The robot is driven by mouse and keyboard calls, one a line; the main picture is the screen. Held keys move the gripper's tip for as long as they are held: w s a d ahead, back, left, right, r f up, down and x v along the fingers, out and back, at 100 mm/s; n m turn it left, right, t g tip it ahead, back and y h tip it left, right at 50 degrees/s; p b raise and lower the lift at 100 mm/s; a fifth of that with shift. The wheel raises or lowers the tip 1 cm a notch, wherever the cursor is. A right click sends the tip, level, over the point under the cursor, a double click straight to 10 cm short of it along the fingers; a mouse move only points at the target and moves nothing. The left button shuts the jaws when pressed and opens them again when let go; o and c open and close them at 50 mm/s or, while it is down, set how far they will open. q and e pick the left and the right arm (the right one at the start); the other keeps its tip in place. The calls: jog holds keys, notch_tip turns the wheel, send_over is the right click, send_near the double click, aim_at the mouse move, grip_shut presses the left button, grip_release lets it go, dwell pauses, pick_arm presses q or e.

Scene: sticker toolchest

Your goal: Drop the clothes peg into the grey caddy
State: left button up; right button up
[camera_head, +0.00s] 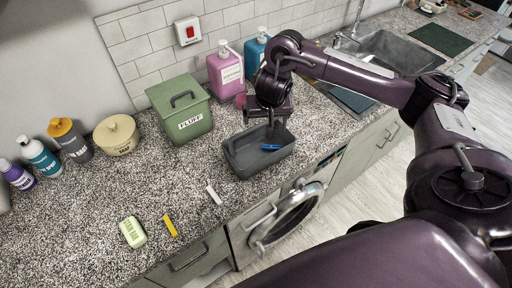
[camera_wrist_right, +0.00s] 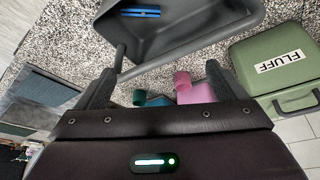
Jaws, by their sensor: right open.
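The grey caddy (camera_head: 258,165) stands on the speckled counter near its front edge, and it fills the top of the right wrist view (camera_wrist_right: 200,38). A small slim blue thing, which looks like the clothes peg (camera_head: 271,147), lies inside the caddy; it also shows in the right wrist view (camera_wrist_right: 142,12). My right gripper (camera_head: 271,123) is just above the caddy's back side. In the right wrist view its two fingers (camera_wrist_right: 160,82) are apart with nothing held between them. The peg is apart from the fingers. My left gripper is not in view.
A green FLUFF box (camera_head: 180,115) stands left of the caddy, with pink (camera_head: 225,70) and blue (camera_head: 253,52) pump bottles behind. A white stick (camera_head: 214,195), yellow piece (camera_head: 170,226) and green soap bar (camera_head: 133,232) lie front left. The sink (camera_head: 390,52) is at right.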

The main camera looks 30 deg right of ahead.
jog(key=p+v, duration=0.2)
jog(key=v, duration=0.5)
jog(key=shift+s+r, duration=0.1)
dwell(0.4)
